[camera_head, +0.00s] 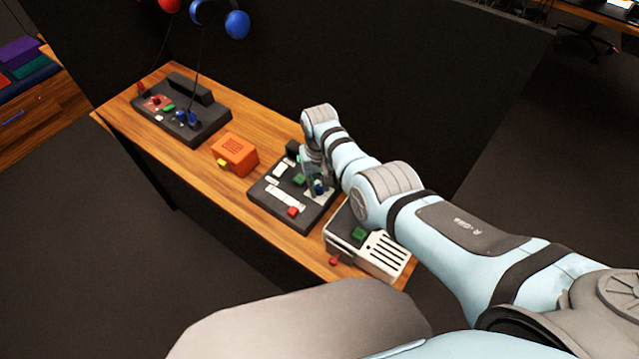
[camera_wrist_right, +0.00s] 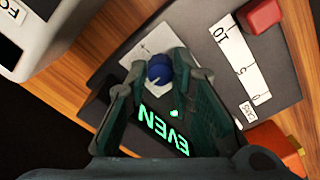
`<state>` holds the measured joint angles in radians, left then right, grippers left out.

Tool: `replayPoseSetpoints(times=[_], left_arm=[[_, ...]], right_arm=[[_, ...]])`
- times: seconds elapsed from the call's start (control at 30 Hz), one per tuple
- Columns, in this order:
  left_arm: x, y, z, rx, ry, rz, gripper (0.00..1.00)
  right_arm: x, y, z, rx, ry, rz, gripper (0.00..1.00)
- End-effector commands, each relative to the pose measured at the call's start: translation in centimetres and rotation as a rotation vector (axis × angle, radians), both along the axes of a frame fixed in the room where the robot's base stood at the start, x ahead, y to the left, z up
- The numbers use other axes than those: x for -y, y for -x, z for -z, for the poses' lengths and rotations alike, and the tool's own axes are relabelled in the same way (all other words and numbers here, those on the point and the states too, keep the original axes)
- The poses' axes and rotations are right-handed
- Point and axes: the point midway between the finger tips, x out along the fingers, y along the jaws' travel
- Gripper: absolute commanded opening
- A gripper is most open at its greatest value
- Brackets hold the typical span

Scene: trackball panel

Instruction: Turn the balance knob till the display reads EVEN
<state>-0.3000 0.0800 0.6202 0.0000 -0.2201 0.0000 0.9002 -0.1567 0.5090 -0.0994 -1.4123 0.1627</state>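The blue balance knob (camera_wrist_right: 159,68) is on a dark panel (camera_head: 264,199) on the wooden table. My right gripper (camera_wrist_right: 163,72) points down at it, with one fingertip at each side of the knob, and looks shut on it. The knob also shows below the gripper in the head view (camera_head: 319,188). The display (camera_wrist_right: 165,132) shows lit green letters reading EVEN, upside down in the wrist view, between my fingers. A small green light (camera_wrist_right: 174,113) glows beside the word. My left gripper is not in view.
A grey box with a slotted top (camera_head: 385,252) stands close to the right of the panel. An orange box (camera_head: 235,153) and another dark panel (camera_head: 207,128) stand to its left. A white scale strip (camera_wrist_right: 239,62) and a red block (camera_wrist_right: 262,16) are near my gripper.

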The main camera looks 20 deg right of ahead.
Motion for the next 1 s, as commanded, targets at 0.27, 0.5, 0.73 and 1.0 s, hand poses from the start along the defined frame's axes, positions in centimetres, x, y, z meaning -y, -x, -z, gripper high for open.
replayPoseSetpoints(times=[0.27,0.5,0.73,1.0], left_arm=[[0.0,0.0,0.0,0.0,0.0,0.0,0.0],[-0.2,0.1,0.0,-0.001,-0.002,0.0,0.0],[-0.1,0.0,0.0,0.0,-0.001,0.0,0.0],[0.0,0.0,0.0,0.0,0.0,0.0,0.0]], right_arm=[[0.0,0.1,0.1,-0.002,0.0,-0.001,0.39],[-0.1,0.0,-0.9,0.001,-0.001,-0.001,0.39],[-0.1,0.0,-6.6,0.004,-0.002,0.0,0.39],[0.0,0.1,-11.7,-0.001,0.0,0.0,0.39]])
